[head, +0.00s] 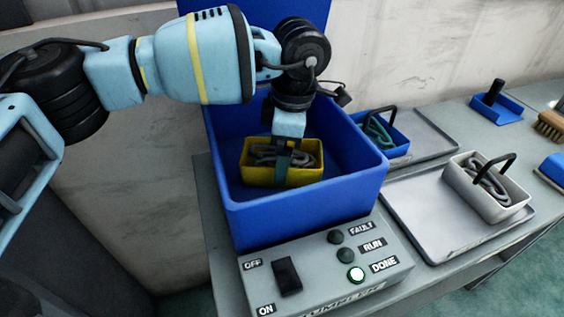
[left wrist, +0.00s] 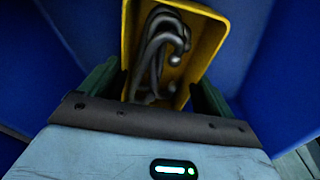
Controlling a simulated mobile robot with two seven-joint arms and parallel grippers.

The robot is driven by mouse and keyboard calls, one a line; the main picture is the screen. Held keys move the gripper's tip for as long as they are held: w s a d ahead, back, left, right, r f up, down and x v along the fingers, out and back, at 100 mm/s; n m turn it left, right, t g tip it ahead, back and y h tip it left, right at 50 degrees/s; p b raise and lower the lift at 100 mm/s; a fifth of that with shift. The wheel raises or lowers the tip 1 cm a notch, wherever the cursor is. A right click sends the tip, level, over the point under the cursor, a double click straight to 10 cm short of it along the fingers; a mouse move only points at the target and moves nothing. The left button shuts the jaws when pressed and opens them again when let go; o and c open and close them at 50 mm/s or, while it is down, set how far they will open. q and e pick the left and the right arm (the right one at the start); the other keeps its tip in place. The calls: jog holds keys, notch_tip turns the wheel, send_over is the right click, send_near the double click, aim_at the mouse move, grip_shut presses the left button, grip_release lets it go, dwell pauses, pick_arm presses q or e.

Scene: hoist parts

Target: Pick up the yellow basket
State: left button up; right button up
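The yellow basket (head: 258,176) stands inside the blue bin (head: 300,213) and holds grey hook-like or looped parts (head: 262,152). In the left wrist view the basket (left wrist: 207,45) lies ahead of and between my left gripper's dark green fingers. My left gripper (head: 284,160) points down into the bin, right over the basket. Its fingers are spread wide apart in the left wrist view (left wrist: 155,95); I see no clear grip on the basket. The basket's handle is not visible. My right gripper is not in view.
A control box (head: 315,270) with a switch and a lit DONE lamp stands before the bin. To the right are a white basket (head: 500,207) on a grey tray (head: 435,240), a small blue basket (head: 396,144), and a brush (head: 550,124). The bin walls surround my gripper.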

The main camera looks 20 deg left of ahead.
pick_arm(q)
jog(key=c, duration=1.2)
jog(key=shift+o, duration=0.2)
notch_tip(320, 180, up, 10)
jog(key=shift+r, duration=0.1)
